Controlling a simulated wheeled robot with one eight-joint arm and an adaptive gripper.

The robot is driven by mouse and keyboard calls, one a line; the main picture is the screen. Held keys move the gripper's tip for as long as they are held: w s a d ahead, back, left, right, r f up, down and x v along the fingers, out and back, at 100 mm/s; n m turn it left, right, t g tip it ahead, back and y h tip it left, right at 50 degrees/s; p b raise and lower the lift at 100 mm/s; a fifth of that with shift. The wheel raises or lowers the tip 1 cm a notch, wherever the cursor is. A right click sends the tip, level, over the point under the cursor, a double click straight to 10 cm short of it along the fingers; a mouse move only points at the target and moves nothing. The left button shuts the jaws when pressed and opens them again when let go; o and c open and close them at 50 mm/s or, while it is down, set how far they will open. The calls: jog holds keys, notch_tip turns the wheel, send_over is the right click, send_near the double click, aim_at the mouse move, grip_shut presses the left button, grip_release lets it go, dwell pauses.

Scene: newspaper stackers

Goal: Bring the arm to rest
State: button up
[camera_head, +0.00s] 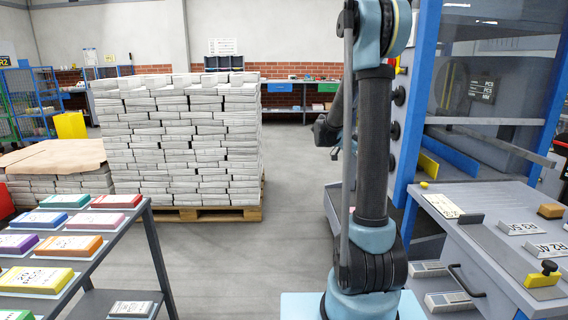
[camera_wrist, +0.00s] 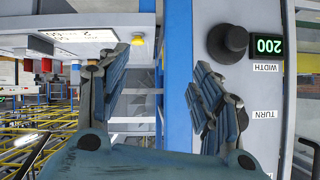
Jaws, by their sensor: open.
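My arm (camera_head: 372,150) stands upright in the middle of the head view, its blue-grey base low in the picture and its upper joint at the top edge. My gripper (camera_wrist: 160,85) shows in the wrist view with its two fingers spread wide apart and nothing between them. I cannot tell whether a finger touches the panel. The fingertips cannot be made out in the head view.
A tall newspaper stack (camera_head: 180,140) stands on a wooden pallet (camera_head: 200,214) at left. A rack (camera_head: 150,245) with colored bundles is at front left. A blue-framed machine (camera_head: 412,120) and a grey worktop (camera_head: 480,240) are close at right. Floor (camera_head: 255,260) between is clear.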

jog(key=s+a+f+n+y, duration=0.3)
jog(key=s+a+n+y, duration=0.1)
jog(key=s, duration=0.8)
jog(key=s+a+f+n+y, duration=0.3)
jog(key=s+a+n, duration=0.4)
jog(key=s, duration=0.5)
jog(key=s+a+f+n+t+y, duration=0.1)
jog(key=s+a+f+n+y, duration=0.3)
jog(key=s+n, duration=0.4)
jog(key=shift+s+a+f+n+y, duration=0.35)
jog(key=shift+s+a, duration=0.5)
jog(key=shift+s, duration=1.45)
